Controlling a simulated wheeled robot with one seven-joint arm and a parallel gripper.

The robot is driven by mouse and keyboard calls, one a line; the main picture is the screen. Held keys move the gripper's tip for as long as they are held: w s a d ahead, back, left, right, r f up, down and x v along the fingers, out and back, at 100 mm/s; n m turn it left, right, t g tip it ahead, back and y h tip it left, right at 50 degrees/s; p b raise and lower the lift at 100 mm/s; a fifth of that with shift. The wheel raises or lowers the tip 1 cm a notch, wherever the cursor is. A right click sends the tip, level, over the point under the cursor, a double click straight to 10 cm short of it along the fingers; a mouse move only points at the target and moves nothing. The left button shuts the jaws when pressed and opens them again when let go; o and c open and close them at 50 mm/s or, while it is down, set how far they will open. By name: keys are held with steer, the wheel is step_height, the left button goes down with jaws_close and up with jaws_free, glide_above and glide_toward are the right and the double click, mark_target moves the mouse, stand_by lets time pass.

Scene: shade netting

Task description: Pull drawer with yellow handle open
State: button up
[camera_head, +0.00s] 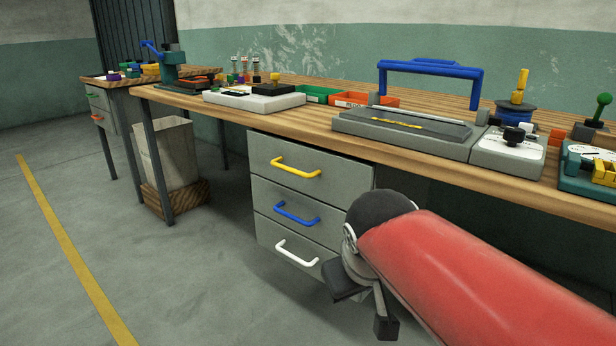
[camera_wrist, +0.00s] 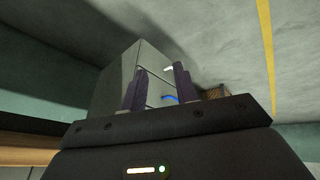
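The yellow handle (camera_head: 297,172) is on the top drawer (camera_head: 330,178) of a grey three-drawer unit under the long workbench. That drawer looks shut, flush with the ones below. My gripper (camera_head: 365,305) is at the lower right of the unit in the head view, apart from the yellow handle and lower in the picture. Its two fingers are spread with nothing between them. In the wrist view my gripper (camera_wrist: 160,82) points toward the drawer unit (camera_wrist: 120,75), which appears tilted. The yellow handle cannot be made out there.
Below are a blue handle (camera_head: 297,214) and a white handle (camera_head: 297,254). The wooden benchtop (camera_head: 330,107) overhangs the unit and carries tools and trays. A bin (camera_head: 168,155) stands left of the unit. The floor in front is clear.

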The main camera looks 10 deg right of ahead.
steer(key=w+d+n+h+b, duration=0.2)
steer(key=w, duration=0.9)
steer(key=n+t+h+b, duration=0.4)
steer(key=h+b, duration=0.2)
steer(key=h, duration=0.3)
glide_toward(293, 172)
steer(key=r+x, duration=0.1)
steer(key=x, duration=0.7)
steer(key=f+x, duration=0.1)
steer(key=x, duration=0.1)
steer(key=shift+w+d, duration=0.15)
steer(key=shift+d, duration=0.1)
jaws_close()
